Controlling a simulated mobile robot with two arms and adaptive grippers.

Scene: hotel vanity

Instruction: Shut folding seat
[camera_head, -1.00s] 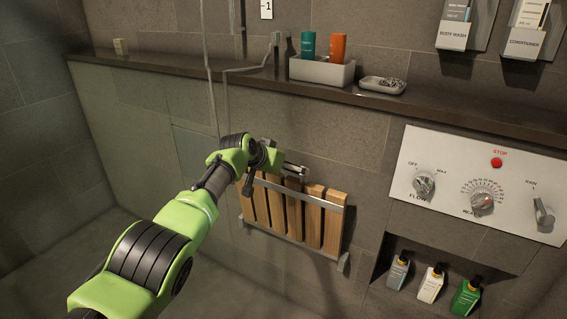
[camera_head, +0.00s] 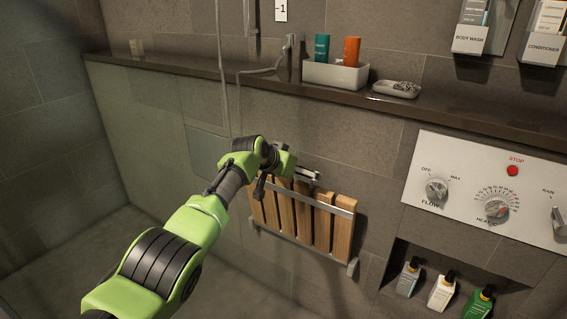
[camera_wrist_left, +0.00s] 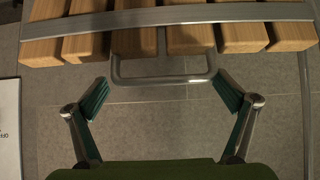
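The folding seat (camera_head: 304,217) has wooden slats on a grey metal frame. In the head view it is on the shower wall, its slats standing nearly upright against the wall. My left gripper (camera_head: 308,176) is at its upper edge; the arm hides part of the seat's left top. In the left wrist view the slats (camera_wrist_left: 188,39) and a metal loop handle (camera_wrist_left: 162,79) show ahead. The fingers of my left gripper (camera_wrist_left: 162,98) are spread wide on both sides of the handle, with nothing held between them. My right gripper is in neither view.
A stone ledge (camera_head: 240,79) runs above the seat, bearing a white box (camera_head: 335,74) with two bottles and a soap dish (camera_head: 397,89). A control panel (camera_head: 488,190) and a niche with several bottles (camera_head: 441,292) are to the right. A hose (camera_head: 222,70) hangs at left.

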